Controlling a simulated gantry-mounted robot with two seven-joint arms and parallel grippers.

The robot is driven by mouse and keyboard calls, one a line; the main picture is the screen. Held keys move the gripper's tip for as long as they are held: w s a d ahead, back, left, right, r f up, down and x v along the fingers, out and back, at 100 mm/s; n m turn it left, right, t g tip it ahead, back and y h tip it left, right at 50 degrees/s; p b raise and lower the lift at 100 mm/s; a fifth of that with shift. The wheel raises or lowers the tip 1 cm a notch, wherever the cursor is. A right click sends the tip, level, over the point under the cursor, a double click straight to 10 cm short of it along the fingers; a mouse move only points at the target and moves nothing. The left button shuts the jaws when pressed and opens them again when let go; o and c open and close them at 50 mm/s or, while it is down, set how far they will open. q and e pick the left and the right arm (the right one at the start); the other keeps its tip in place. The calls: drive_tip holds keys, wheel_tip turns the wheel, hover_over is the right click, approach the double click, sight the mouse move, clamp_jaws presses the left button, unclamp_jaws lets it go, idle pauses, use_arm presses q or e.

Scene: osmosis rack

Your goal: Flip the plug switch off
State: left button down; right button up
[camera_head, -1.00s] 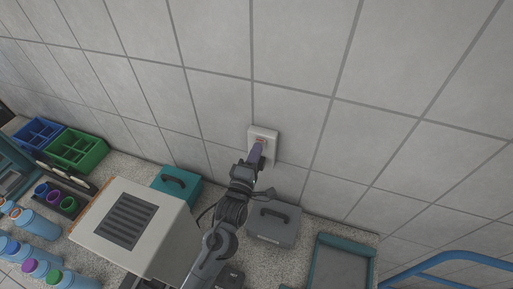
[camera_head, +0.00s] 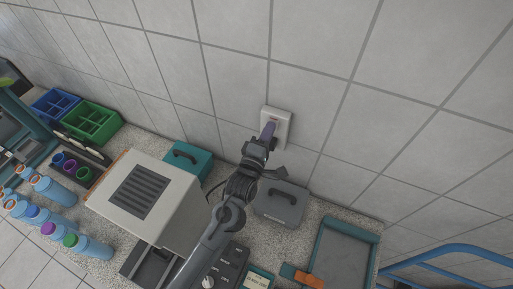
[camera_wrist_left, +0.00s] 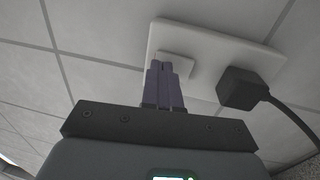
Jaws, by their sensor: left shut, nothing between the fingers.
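A white wall plate (camera_head: 284,117) is on the tiled wall in the head view. It also shows large in the left wrist view (camera_wrist_left: 215,48). It bears a raised white switch (camera_wrist_left: 176,62) and a black plug (camera_wrist_left: 243,88) with a cable. A small reddish mark (camera_head: 274,119) shows on the plate. My left gripper (camera_head: 271,125) is shut with its purple fingers together and empty. Its fingertips (camera_wrist_left: 166,64) overlap the lower part of the switch; I cannot tell if they touch it. They hide part of the switch, so its position is unclear.
Below the plate, the counter holds a grey case (camera_head: 281,205), a teal case (camera_head: 187,160), a white vented box (camera_head: 180,205) and a grey tray with a teal rim (camera_head: 373,236). A blue rail (camera_head: 440,256) is at the lower right. The wall around the plate is clear.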

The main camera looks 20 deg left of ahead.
use_arm(q)
drive_tip(key=s+r+b, duration=0.1)
drive_tip(key=s+b, duration=0.1)
drive_tip(key=s, duration=1.1)
drive_tip(key=shift+s+d+r, duration=0.15)
drive_tip(key=shift+s+r, duration=0.05)
drive_tip(key=shift+r, duration=0.05)
drive_tip(key=s+a+f+m+g+p, duration=0.2)
drive_tip(key=s+f+m+g, duration=0.3)
drive_tip(key=s+m+g, duration=0.3)
drive_tip(key=s+a+f+m+g+p, duration=0.2)
drive_tip(key=s+f+m+g+p, duration=0.2)
drive_tip(key=s+m, duration=0.8)
wheel_tip(320, 180, down, 2)
drive_tip(key=s+g, duration=0.1)
drive_tip(key=g, duration=0.2)
drive_tip(key=shift+s+a+f+g+h, duration=0.2)
drive_tip(key=shift+a+g+h, duration=0.1)
drive_tip(key=shift+a+g, duration=0.1)
